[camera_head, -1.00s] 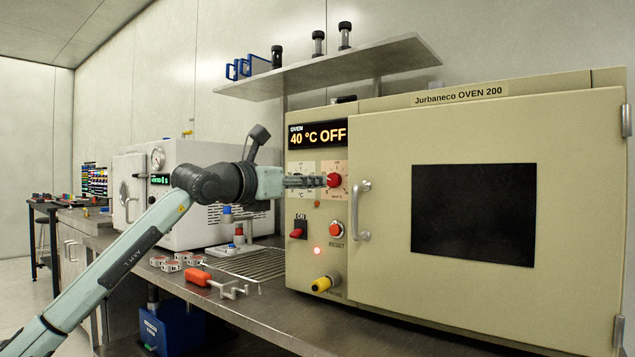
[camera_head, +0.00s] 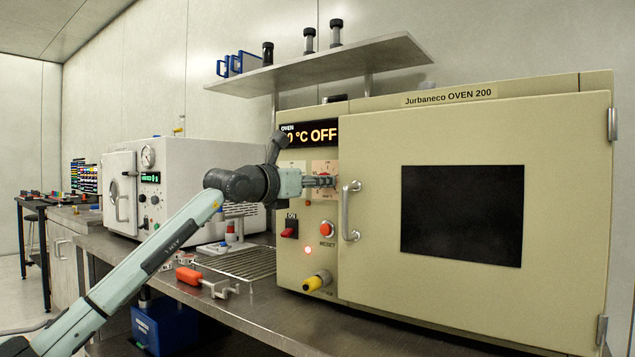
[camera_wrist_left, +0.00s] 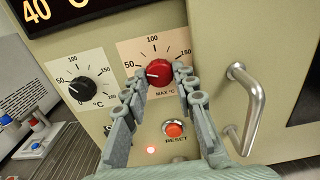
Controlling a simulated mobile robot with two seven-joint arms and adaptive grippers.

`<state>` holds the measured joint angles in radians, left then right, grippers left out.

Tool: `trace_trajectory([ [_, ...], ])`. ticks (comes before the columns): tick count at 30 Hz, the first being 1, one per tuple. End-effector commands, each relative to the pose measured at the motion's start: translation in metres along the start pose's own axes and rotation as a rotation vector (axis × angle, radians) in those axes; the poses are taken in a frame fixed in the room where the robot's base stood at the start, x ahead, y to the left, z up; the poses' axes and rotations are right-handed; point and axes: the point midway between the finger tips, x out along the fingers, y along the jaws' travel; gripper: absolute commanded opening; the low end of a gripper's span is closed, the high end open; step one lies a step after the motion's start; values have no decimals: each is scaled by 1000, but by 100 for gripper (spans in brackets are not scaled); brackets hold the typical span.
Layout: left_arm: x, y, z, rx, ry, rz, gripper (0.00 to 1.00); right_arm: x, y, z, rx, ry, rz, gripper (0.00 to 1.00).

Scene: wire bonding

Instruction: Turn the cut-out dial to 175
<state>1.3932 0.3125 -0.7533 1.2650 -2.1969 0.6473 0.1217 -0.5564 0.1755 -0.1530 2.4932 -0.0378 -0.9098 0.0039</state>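In the head view my left gripper (camera_head: 325,181) reaches the panel from the left. My right gripper is out of view.
A black temperature dial (camera_wrist_left: 79,88) sits left of the red one. The red RESET button (camera_wrist_left: 174,129) is just below, and the oven door handle (camera_wrist_left: 250,105) stands out at right. The oven display (camera_wrist_left: 45,12) begins with 40. A wire rack (camera_head: 245,264) lies on the bench.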

Motion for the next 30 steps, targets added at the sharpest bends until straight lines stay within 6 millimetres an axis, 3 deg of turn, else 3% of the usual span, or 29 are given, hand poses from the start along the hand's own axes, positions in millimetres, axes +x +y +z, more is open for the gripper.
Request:
trace_trajectory([
  [3, 0, 0, 0, 0, 0, 1, 0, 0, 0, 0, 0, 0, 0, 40],
  [14, 0, 1, -1, 62, 1, 1, 0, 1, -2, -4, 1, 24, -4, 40],
  [30, 0, 1, 0, 509, 1, 0, 0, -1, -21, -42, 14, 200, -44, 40],
])
